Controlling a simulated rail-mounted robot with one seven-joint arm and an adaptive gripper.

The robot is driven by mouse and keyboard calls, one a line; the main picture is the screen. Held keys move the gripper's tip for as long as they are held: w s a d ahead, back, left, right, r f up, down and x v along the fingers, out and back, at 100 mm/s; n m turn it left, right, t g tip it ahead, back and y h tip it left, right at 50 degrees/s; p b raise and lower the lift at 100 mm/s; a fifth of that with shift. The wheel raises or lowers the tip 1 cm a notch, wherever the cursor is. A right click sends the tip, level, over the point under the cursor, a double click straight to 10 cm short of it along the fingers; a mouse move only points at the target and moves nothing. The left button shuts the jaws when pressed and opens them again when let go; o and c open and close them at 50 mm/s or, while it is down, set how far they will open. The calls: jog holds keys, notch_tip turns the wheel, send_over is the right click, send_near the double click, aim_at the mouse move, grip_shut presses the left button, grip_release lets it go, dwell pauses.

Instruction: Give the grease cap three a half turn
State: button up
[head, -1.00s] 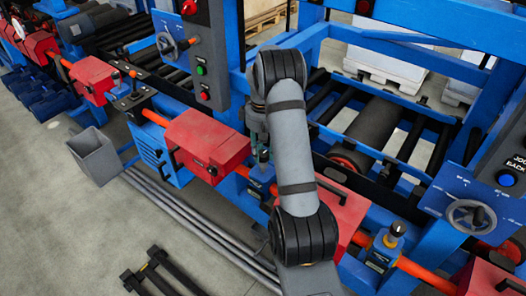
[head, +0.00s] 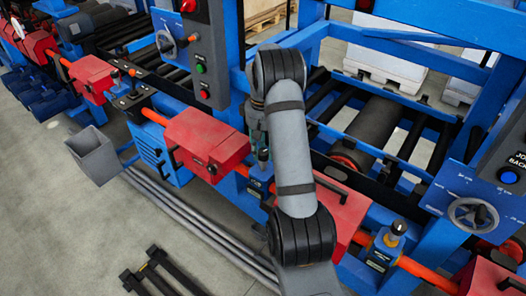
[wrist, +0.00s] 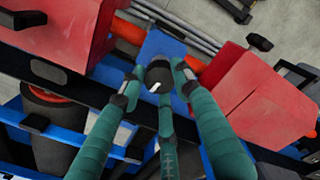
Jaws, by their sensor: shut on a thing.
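A dark round grease cap (wrist: 158,75) with a white mark shows in the wrist view, on a blue block between two red housings. My gripper (wrist: 157,82) has its teal fingers shut on this cap, with fingertips on its left and right sides. In the head view my gripper (head: 262,160) points down at the line, and my arm partly hides it; the held cap cannot be made out there. I cannot read a number for it. Another dark cap (head: 398,228) stands upright on a blue labelled block at the right, apart from my gripper.
Red housings flank the cap, one at left (head: 207,140) and one at right (head: 340,208), partly behind my arm. An orange pipe (head: 410,266) runs along the line. A handwheel panel (head: 472,213) stands at the right. A grey bin (head: 95,157) is on the left; open floor lies in front.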

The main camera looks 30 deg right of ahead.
jog(key=m+b, duration=0.2)
jog(key=m, duration=0.2)
jog(key=shift+w+m, duration=0.1)
jog(key=shift+m, duration=0.2)
jog(key=m+b, duration=0.1)
jog(key=m, duration=0.3)
jog(key=shift+b, duration=0.3)
jog(key=m+b, duration=0.1)
jog(key=m, duration=0.4)
jog(key=shift+b, duration=0.3)
jog(key=m+b, duration=0.1)
jog(key=m, duration=0.2)
jog(key=shift+m, duration=0.3)
jog(key=m+b, duration=0.1)
jog(key=m, duration=0.3)
jog(key=shift+d+m+b, duration=0.1)
jog(key=shift+m+b, duration=0.2)
jog(key=shift+b, duration=0.05)
jog(key=m+b, duration=0.1)
jog(key=m, duration=0.2)
jog(key=shift+m, duration=0.3)
jog(key=m+b, duration=0.1)
jog(key=m, duration=0.3)
jog(key=shift+b, duration=0.3)
jog(key=shift+m+b, duration=0.5)
jog(key=shift+m, duration=1.6)
